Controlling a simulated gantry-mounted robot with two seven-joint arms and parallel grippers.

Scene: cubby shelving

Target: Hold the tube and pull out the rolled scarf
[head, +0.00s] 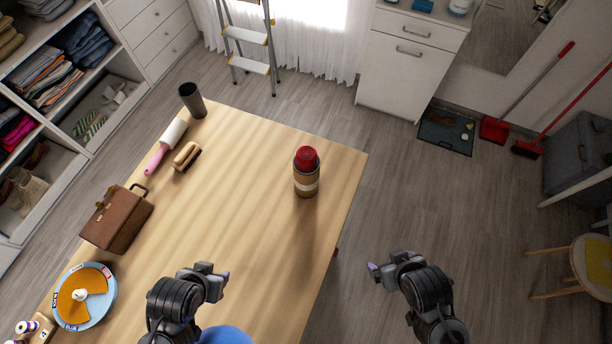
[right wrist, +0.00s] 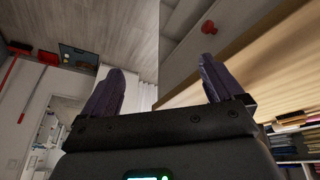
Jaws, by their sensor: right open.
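The tube (head: 306,184) stands upright on the wooden table near its right edge; it is brown with a lighter band and a dark rim. The rolled red scarf (head: 307,158) sits in its top, with its upper end showing and the rest hidden inside. My left gripper (head: 226,275) is over the table, nearer than the tube and to its left; its finger opening cannot be made out. My right gripper (head: 374,268) is off the table's right side, apart from the tube. In the right wrist view its two fingers (right wrist: 160,88) are spread with nothing between them.
On the table (head: 240,190) are a dark cup (head: 192,100), a lint roller (head: 166,145), a brush (head: 186,156), a brown bag (head: 118,218) and a round orange-and-blue dial (head: 84,296). The tabletop around the tube is clear. A red knob (right wrist: 208,27) shows in the right wrist view.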

